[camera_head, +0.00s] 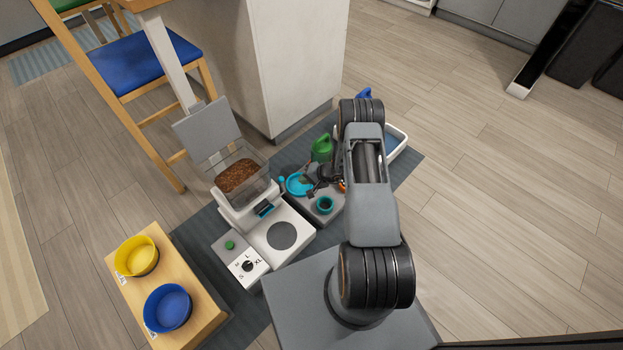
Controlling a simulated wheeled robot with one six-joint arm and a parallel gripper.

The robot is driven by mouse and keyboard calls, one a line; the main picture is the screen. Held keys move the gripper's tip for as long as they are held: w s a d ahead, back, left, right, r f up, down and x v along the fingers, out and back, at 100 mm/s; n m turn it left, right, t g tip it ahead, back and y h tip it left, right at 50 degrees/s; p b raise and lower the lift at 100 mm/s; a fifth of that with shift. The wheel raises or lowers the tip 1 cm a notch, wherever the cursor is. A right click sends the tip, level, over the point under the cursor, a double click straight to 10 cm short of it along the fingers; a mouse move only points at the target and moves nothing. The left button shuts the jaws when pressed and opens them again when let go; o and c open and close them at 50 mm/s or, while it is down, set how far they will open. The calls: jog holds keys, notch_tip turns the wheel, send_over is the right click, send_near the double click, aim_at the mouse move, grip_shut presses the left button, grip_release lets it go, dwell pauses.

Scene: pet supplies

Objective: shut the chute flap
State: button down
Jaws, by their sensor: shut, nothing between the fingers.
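The white feeder (239,216) stands on the dark mat, with a clear hopper of brown kibble (240,176). A small dark and teal part (264,210) on the feeder's front, below the hopper, looks like the chute flap; it is too small to tell how far open it is. The grey hopper lid (207,131) stands raised behind the hopper. My gripper (314,189) is shut and empty, to the right of the feeder, over the grey unit with teal bowls. My arm partly hides that area.
The feeder's base has a green button (229,245) and a dial (248,265). A wooden stand (197,295) holds yellow and blue bowls.

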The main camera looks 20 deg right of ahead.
jog(key=w+a+f+b, duration=0.2)
jog(key=w+a, duration=0.2)
jog(key=a, duration=0.1)
jog(key=shift+f, duration=0.4)
